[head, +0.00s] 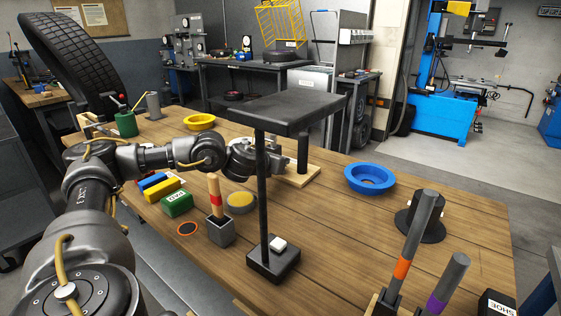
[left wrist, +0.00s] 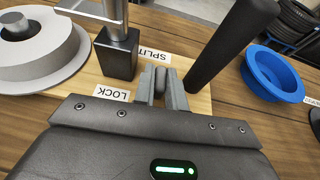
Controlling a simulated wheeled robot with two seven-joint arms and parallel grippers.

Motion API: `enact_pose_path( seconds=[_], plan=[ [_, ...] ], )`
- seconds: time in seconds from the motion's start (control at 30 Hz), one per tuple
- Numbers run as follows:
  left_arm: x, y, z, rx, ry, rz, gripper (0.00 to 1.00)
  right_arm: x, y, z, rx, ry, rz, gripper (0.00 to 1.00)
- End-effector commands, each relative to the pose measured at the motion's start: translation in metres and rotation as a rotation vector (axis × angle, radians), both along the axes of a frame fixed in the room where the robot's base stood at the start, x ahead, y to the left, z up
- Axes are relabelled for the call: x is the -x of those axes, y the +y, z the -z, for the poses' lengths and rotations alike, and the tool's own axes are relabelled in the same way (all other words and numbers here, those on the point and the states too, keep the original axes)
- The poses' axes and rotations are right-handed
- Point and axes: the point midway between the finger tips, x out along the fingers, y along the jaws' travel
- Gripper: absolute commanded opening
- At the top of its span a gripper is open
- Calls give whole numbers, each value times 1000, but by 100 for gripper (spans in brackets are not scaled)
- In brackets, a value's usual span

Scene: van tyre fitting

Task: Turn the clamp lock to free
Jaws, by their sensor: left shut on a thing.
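The wooden clamp board (head: 303,177) lies mid-table, partly hidden behind the black stand and my arm. In the left wrist view the board (left wrist: 203,103) carries a LOCK label (left wrist: 111,92) and a SPLIT label (left wrist: 154,57); I see no label reading free. My left gripper (left wrist: 163,82) is shut on a small dark upright piece, the clamp lock (left wrist: 160,76), between the two labels. Most of the lock is hidden by the fingers. In the head view the left gripper's fingertips are hidden behind the stand's post. My right gripper is not in view.
A black block with a metal post (left wrist: 117,52) and a grey disc (left wrist: 35,48) stand left of the fingers. A dark slanted bar (left wrist: 232,45) rises close on the right. The black stand (head: 288,112) blocks the head view. A blue bowl (head: 370,178) sits right.

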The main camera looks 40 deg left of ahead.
Motion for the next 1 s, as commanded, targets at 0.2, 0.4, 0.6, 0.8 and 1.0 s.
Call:
enact_pose_path(
  seconds=[0.2,0.4,0.6,0.8,1.0],
  plan=[
    [0,0,0,1,1,1,35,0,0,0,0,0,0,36],
    [0,0,0,1,0,0,35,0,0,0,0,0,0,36],
    [12,-2,-5,1,0,1,35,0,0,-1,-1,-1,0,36],
    [42,-8,-19,0,0,1,35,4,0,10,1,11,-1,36],
    [64,-12,-27,1,1,1,35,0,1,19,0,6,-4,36]
  ],
)
